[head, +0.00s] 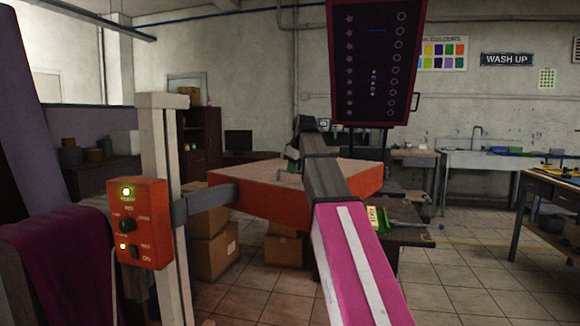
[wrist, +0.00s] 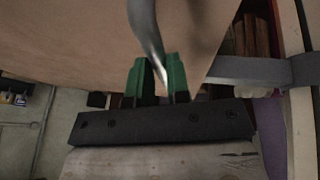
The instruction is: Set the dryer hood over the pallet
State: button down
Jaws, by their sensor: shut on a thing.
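The dryer hood (head: 262,206) is a wide, shallow orange-red box with a beige top, hanging on a grey bracket from a pale post at the left. Its brown top (wrist: 75,40) fills much of the wrist view. A curved metal handle (wrist: 147,30) rises from it. My gripper (wrist: 157,62) has green fingers, shut on that handle. In the head view my own arm mostly hides the gripper, with a bit of green showing above the hood. I cannot make out the pallet for certain in either view.
A red control box (head: 138,222) with lit lamps is on the post. Dark magenta cloth (head: 65,265) drapes at the left. Cardboard boxes (head: 213,255) stand below the hood. A dark patterned board (head: 375,60) rises behind my arm. Benches line the right; tiled floor there is open.

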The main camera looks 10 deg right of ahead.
jog(key=s+m+h, duration=0.1)
jog(key=s+m, duration=0.3)
jog(key=s, duration=1.1)
jog(key=shift+s+a+h, duration=0.4)
jog(key=shift+s, duration=0.1)
jog(key=c, duration=1.1)
grip_release()
jog(key=shift+s+a, duration=0.1)
jog(key=v, duration=1)
jog(key=shift+s+r, duration=0.2)
jog(key=shift+r, duration=0.15)
